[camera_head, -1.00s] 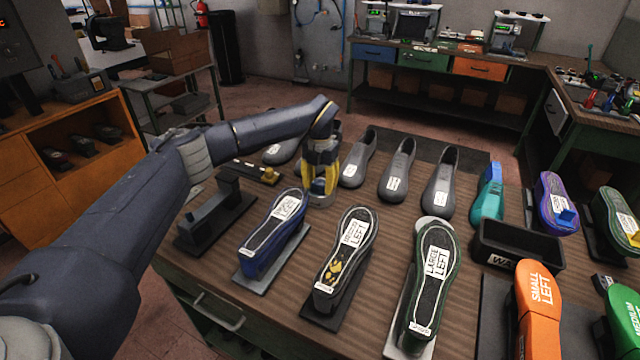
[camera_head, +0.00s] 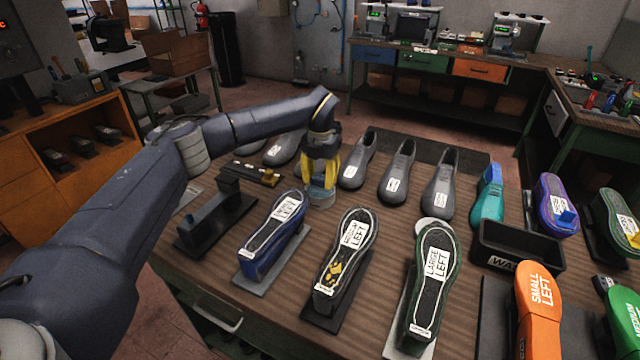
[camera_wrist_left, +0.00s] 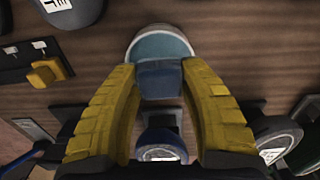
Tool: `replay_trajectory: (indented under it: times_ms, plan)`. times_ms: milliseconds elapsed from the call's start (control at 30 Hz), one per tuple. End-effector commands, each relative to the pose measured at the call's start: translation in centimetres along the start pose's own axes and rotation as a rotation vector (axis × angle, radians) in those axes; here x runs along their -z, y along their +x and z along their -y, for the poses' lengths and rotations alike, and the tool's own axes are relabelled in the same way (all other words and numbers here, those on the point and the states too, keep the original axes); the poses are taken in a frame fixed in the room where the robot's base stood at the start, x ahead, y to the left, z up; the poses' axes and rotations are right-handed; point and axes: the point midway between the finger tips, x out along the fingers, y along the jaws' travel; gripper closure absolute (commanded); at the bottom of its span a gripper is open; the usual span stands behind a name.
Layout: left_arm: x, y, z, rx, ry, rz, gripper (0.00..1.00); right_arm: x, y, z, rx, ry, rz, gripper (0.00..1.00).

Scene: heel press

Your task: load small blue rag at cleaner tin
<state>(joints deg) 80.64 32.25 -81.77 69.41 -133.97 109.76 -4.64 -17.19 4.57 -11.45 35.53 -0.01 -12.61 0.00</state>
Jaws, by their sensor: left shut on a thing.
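My left gripper (camera_head: 321,182) has yellow fingers and is shut on the small blue rag (camera_wrist_left: 160,79). In the left wrist view the rag is a dark blue block between the fingertips (camera_wrist_left: 160,80). The cleaner tin (camera_head: 320,201) is a round, pale, low tin on the bench, directly below the fingers in the head view. In the left wrist view the tin (camera_wrist_left: 160,44) shows a teal inside, and the rag overlaps its near rim. I cannot tell whether the rag touches the tin. My right gripper is not in view.
Blue (camera_head: 273,228), black (camera_head: 343,262) and green (camera_head: 432,280) soles on stands fill the bench front. Grey shoes (camera_head: 397,172) stand behind. A dark stand (camera_head: 215,215) is left of the tin. A black bin (camera_head: 517,246) is at right.

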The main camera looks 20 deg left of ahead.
Motion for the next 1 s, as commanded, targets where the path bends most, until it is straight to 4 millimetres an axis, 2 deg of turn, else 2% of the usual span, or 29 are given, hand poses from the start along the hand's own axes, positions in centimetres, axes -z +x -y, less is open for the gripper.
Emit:
replay_trajectory:
  times_ms: [600,1000]
  plan:
    - [-0.1,-4.0,0.0,-0.001,0.0,0.002,0.79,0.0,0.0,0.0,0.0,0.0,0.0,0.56]
    - [0.0,-4.4,0.0,0.0,0.0,0.0,0.79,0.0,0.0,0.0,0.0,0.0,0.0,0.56]
